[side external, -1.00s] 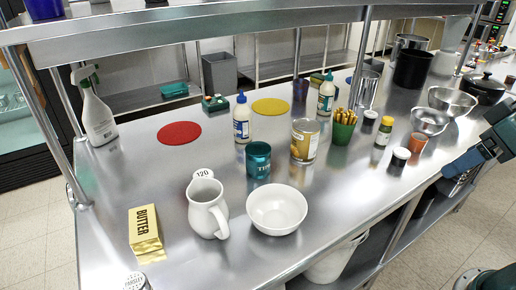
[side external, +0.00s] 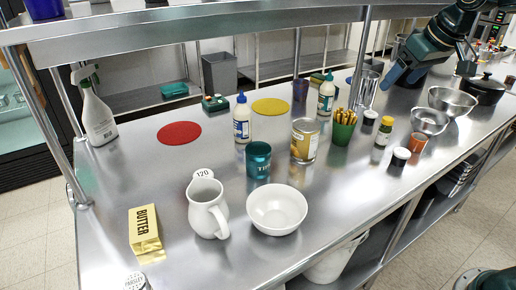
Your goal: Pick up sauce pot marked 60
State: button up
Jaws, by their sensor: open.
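I cannot read a 60 mark on anything in the side external view. A white pitcher (side external: 207,210) near the front left has a round tag reading 120 at its rim. A black lidded pot (side external: 482,88) stands at the far right, with no mark that I can read. My gripper (side external: 397,78) is open above the back right of the counter, near the tall steel container (side external: 366,88). It partly hides the things behind it. I see nothing held in it.
A white bowl (side external: 277,210), a teal tin (side external: 258,160), a gold can (side external: 305,140) and a green cup of fries (side external: 343,127) stand mid-counter. Steel bowls (side external: 430,121) are at right. An overhead shelf (side external: 200,27) runs along the back.

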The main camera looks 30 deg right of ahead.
jog(key=w+d+f, duration=0.3)
jog(key=w+d, duration=0.3)
jog(key=d, duration=0.1)
jog(key=w+d+f, duration=0.3)
jog(key=w+d, duration=0.3)
jog(key=w+d+f, duration=0.2)
jog(key=d+f, duration=0.2)
jog(key=d, duration=0.3)
jog(key=w+d+f+m, duration=0.1)
jog(key=w+d+f, duration=0.1)
jog(key=d+f, duration=0.3)
jog(key=shift+w+d+h, duration=0.3)
jog(key=shift+d, duration=0.7)
jog(key=shift+f, duration=0.1)
send_over(372, 114)
jog(key=s, duration=0.3)
jog(key=shift+w+a+f, duration=0.1)
jog(key=shift+a+f, duration=0.05)
jog(key=shift+f, duration=1.7)
jog(key=shift+w+a+f, duration=0.1)
jog(key=shift+f, duration=1.75)
jog(key=shift+f, duration=0.1)
jog(key=shift+x, duration=2.45)
jog(key=c, duration=1.1)
